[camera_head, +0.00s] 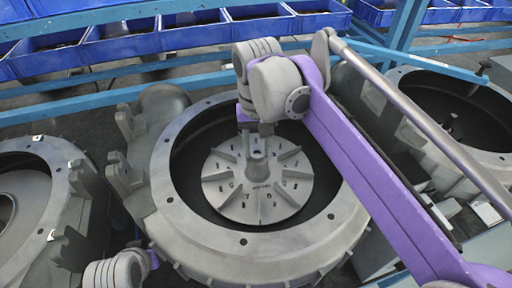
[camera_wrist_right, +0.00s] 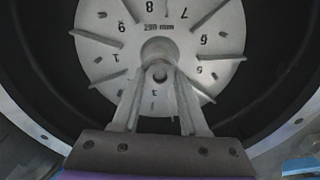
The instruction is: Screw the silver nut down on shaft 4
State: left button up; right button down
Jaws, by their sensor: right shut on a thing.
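A grey finned impeller disc (camera_head: 230,195) with numbers on it lies inside the round grey blower housing (camera_head: 170,225). A short upright shaft (camera_head: 258,168) stands at the disc's middle. My right gripper (camera_head: 262,130) is right above the shaft, pointing down. In the right wrist view, the right gripper's fingertips (camera_wrist_right: 160,70) close in on a small round grey piece (camera_wrist_right: 160,74) over the disc's hub. The piece is mostly hidden by the fingers, and I cannot tell whether it touches the shaft. No label shows which shaft is number 4. My left gripper is out of view.
Similar housings stand at left (camera_head: 45,160) and right (camera_head: 425,75), close to the middle one. Blue bins (camera_head: 120,48) on a blue rack line the back. The middle housing's rim and side lugs surround the disc.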

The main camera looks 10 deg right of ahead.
jog(key=m, duration=0.4)
jog(key=shift+a+f+m, duration=0.15)
jog(key=shift+a+m, duration=0.1)
jog(key=shift+m, duration=0.15)
jog(key=m, duration=0.2)
jog(key=shift+m, duration=0.4)
jog(key=m, duration=0.4)
jog(key=shift+a+m, duration=0.1)
jog(key=shift+m, duration=0.2)
jog(key=m, duration=0.9)
jog(key=shift+w, duration=0.2)
jog(key=m, duration=0.3)
jog(key=shift+s+d+f, duration=0.1)
jog(key=shift+d, duration=0.1)
jog(key=c, duration=0.7)
grip_release()
jog(key=shift+c, duration=0.2)
